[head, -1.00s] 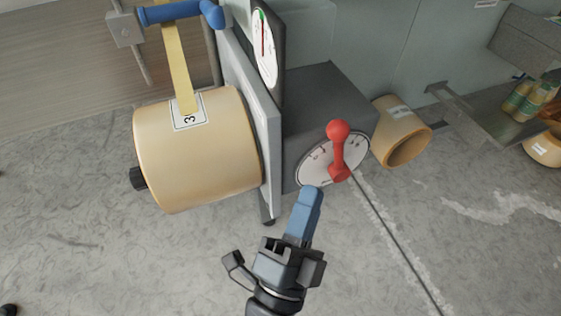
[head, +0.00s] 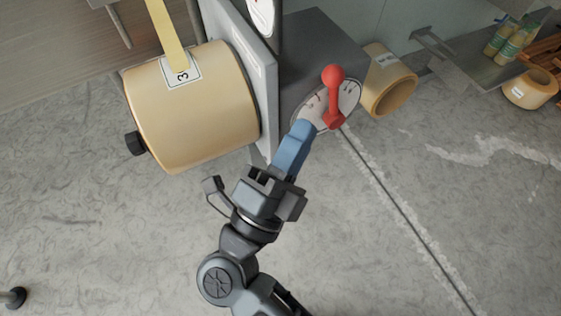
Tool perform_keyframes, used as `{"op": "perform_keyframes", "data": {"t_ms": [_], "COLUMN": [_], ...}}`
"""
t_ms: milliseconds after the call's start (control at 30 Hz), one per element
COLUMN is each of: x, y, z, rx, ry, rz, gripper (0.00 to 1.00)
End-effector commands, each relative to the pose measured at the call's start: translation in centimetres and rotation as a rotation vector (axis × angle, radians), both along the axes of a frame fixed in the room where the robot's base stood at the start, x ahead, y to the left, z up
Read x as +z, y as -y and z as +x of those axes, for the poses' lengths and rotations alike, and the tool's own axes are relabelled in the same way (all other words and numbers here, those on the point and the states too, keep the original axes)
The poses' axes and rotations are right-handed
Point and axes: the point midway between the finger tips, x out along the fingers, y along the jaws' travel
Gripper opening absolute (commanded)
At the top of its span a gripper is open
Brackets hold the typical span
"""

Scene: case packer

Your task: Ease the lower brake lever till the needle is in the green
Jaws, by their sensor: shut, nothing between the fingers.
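The red brake lever (head: 333,98) has a round knob at its top end. It stands across a white dial plate (head: 349,94) on the side of a dark grey box (head: 325,45). My gripper (head: 308,126) is shut and empty, with its blue fingers at the lower left of the lever's lower end. The tips overlap the dial plate's left part in the picture; I cannot tell whether they touch the lever. The needle gauge (head: 262,12) is cut off by the top edge, so its green zone does not show.
A large tan roll (head: 190,108) labelled 3 sits left of a grey plate (head: 240,70), with a yellow band rising from it. A smaller tan roll (head: 388,82) lies right of the box. A shelf with bottles (head: 507,40) is at upper right.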

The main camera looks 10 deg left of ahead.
Motion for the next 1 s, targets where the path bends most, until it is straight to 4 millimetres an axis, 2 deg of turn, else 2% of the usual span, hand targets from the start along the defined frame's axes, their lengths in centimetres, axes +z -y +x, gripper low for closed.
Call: {"op": "perform_keyframes", "data": {"t_ms": [100, 333, 800, 1000], "x": [1.2, 2.2, 2.5, 3.3], "y": [0.8, 1.8, 2.0, 2.5], "z": [1.7, 3.8, 4.3, 5.0], "rx": [-0.002, -0.001, 0.001, -0.002], "ry": [0.0, 0.0, -0.001, -0.021], "rz": [0.001, 0.0, 0.001, 0.033], "gripper": [0.0, 0.0, 0.0, 0.0]}}
